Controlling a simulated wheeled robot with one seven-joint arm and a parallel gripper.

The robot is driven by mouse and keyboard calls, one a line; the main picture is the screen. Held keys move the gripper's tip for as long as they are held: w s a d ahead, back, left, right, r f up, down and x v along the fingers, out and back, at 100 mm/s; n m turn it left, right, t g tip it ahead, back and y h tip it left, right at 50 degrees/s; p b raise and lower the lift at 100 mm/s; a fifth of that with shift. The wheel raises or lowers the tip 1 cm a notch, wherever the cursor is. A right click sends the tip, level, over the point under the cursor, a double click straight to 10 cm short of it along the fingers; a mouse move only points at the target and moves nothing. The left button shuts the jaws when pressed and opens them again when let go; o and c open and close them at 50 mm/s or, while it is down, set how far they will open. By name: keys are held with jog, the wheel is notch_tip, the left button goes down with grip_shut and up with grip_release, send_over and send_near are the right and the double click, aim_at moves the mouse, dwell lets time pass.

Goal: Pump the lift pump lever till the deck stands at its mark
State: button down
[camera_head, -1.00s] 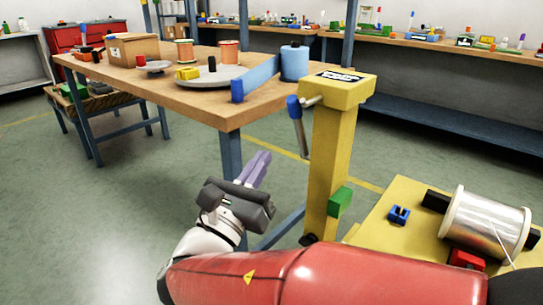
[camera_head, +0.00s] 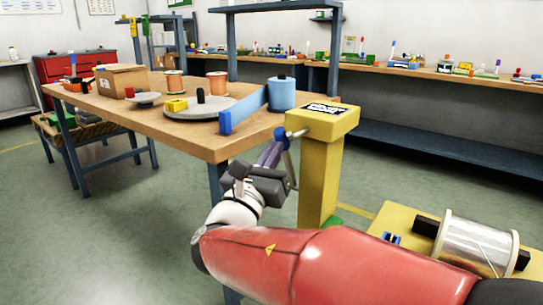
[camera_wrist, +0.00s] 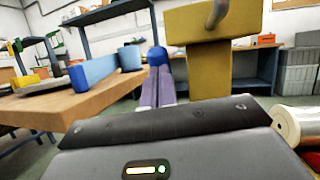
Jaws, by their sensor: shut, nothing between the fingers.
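The lift pump lever, with a blue knob (camera_head: 280,134) and a grey rod, sits on the left side of a yellow post (camera_head: 320,175). The knob also shows in the wrist view (camera_wrist: 157,56), straight ahead of the fingertips. My gripper (camera_head: 272,150) is shut and empty, its purple fingers pointing up at the knob. The fingertips (camera_wrist: 158,74) look close to or against the knob; I cannot tell whether they touch. The yellow deck (camera_head: 375,220) lies at the lower right and carries a wire spool (camera_head: 475,245). A green block (camera_head: 332,222) low on the post is mostly hidden by my arm.
A wooden table (camera_head: 190,136) stands left of the post, its near corner close to my gripper. A blue bar (camera_head: 243,110) and a blue cylinder (camera_head: 282,94) stand near its right edge. Open floor (camera_head: 110,240) lies at the left.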

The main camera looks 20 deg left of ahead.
jog(key=shift+r, duration=0.1)
jog(key=p, duration=0.1)
jog(key=w+r+g+p, duration=0.1)
jog(key=p, duration=0.1)
jog(key=shift+w+d, duration=0.3)
jog(key=shift+d, duration=0.05)
